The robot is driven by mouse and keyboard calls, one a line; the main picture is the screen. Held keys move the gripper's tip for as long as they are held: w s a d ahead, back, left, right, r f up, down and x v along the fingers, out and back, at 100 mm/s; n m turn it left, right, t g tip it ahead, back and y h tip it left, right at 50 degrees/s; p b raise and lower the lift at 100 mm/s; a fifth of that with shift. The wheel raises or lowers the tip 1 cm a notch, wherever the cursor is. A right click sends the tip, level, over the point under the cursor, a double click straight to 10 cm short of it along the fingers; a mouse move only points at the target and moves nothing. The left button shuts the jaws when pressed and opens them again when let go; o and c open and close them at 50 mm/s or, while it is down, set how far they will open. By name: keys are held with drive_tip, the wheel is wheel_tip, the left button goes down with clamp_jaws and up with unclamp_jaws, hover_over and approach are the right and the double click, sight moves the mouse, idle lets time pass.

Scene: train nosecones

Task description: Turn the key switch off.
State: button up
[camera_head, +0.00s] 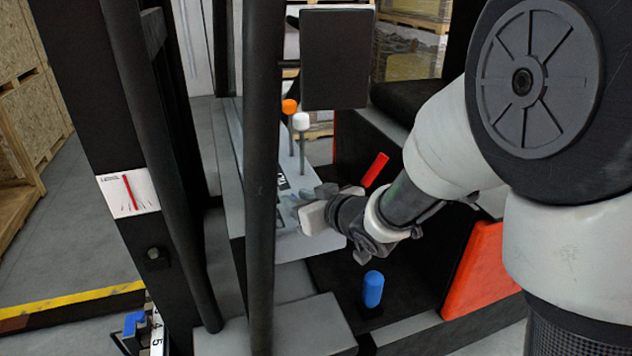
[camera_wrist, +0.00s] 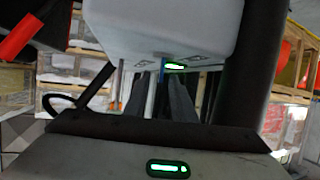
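I cannot make out the key switch in either view. My gripper (camera_head: 315,208) is at the right end of the light grey console (camera_head: 262,215) in the head view, close to its surface. A pale block shows at the gripper's end, and I cannot tell whether it touches the console. A grey surface with a lit green strip (camera_wrist: 168,168) crosses the bottom.
An orange-topped lever (camera_head: 289,106) and a white-topped lever (camera_head: 301,122) rise from the console. A red handle (camera_head: 375,170) is just right of my gripper, and a blue knob (camera_head: 373,289) is below it.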

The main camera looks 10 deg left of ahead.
drive_tip(key=shift+x, duration=1.05)
clamp_jaws()
